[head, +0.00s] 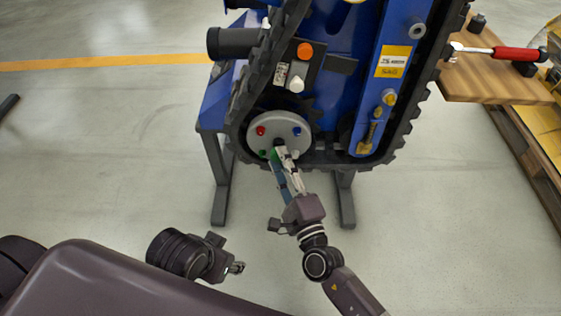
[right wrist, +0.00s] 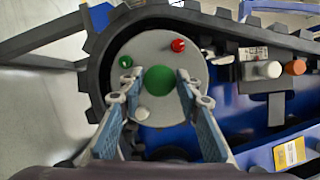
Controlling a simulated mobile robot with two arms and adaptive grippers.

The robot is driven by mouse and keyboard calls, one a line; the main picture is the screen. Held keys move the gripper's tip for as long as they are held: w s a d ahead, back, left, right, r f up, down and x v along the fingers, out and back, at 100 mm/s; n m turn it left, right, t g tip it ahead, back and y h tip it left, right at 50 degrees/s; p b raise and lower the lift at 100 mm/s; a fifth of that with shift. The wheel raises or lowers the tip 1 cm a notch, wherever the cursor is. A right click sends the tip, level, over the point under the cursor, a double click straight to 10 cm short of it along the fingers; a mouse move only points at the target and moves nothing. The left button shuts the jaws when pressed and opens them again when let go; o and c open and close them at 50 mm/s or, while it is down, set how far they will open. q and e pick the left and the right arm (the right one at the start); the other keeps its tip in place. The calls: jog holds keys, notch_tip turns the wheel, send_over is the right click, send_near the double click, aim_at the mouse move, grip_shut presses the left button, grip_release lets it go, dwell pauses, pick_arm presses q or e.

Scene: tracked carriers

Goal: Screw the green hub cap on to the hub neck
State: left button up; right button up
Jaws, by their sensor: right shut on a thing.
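The grey round hub (head: 279,124) sits inside the lower bend of the black track; it also shows in the right wrist view (right wrist: 146,45). My right gripper (head: 279,152) is at the hub's lower middle. In the right wrist view its fingers (right wrist: 158,88) stand on either side of the round green hub cap (right wrist: 160,80) and are shut on it. The cap is in front of the hub face and covers the hub neck, so I cannot tell whether its thread is engaged. My left gripper (head: 235,267) is low in the head view, away from the hub; its finger opening is unclear.
Small red (head: 261,130), blue (head: 297,131) and green (head: 263,153) knobs stand on the hub face. The black track (head: 249,90) curves closely around it. A wooden bench (head: 480,80) with a red-handled tool (head: 515,53) is at the right.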

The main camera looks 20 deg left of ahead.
pick_arm(q)
jog(key=shift+f, duration=0.25)
pick_arm(e)
jog(key=shift+w+a, duration=0.2)
jog(key=shift+w, duration=0.55)
pick_arm(q)
jog(key=shift+w+b, duration=0.15)
jog(key=shift+b, duration=0.15)
pick_arm(e)
jog(key=shift+w, duration=0.1)
pick_arm(q)
jog(key=shift+w+d+r, duration=0.1)
jog(key=shift+w, duration=0.2)
pick_arm(e)
jog(key=shift+w, duration=0.15)
pick_arm(q)
jog(key=shift+w+t, duration=0.15)
jog(key=shift+t, duration=0.15)
pick_arm(e)
jog(key=shift+a, duration=0.1)
pick_arm(q)
jog(key=shift+w+d+r, duration=0.1)
jog(key=shift+w+d, duration=0.05)
jog(key=shift+w, duration=0.15)
pick_arm(e)
jog(key=shift+w, duration=0.2)
pick_arm(q)
jog(key=shift+w, duration=0.1)
